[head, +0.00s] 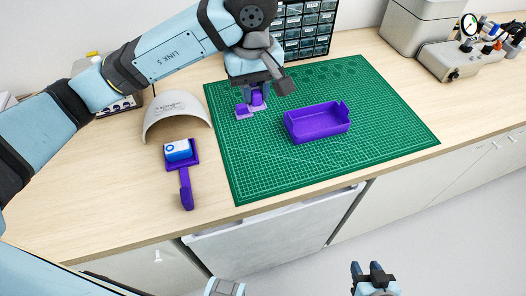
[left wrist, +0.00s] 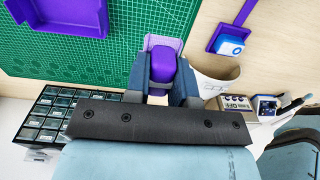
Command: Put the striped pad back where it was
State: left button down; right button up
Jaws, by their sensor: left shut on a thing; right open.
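My left gripper (head: 258,100) is shut on a rounded purple piece (left wrist: 164,66), low over the left back part of the green mat. A pale lilac flat piece (head: 244,116) shows at the gripper, with a small purple part (head: 242,108) on it; the lilac piece also shows behind the held piece in the left wrist view (left wrist: 153,41). I cannot tell whether they are joined or touch the mat. I make out no stripes on any pad. My right gripper (head: 373,270) is open and empty, in front of the bench.
A purple open tray (head: 318,123) stands on the green mat (head: 380,130). Left of the mat are a purple handled holder (head: 186,190) with a blue-and-white block (head: 178,150), and a pale curved shell (head: 172,108). A drawer cabinet (head: 308,30) stands behind. The mat's front is clear.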

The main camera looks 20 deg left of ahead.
aim_at(256, 156)
pick_arm(q)
notch_tip(256, 156, down, 18)
jog(key=shift+a+f+p, duration=0.1)
jog(key=shift+p, duration=0.5)
jog(key=shift+f, duration=0.1)
jog(key=shift+f+b, duration=0.25)
jog(key=shift+b, duration=0.1)
jog(key=c, duration=1)
grip_release()
jog(key=shift+r, duration=0.1)
jog(key=shift+r, duration=0.1)
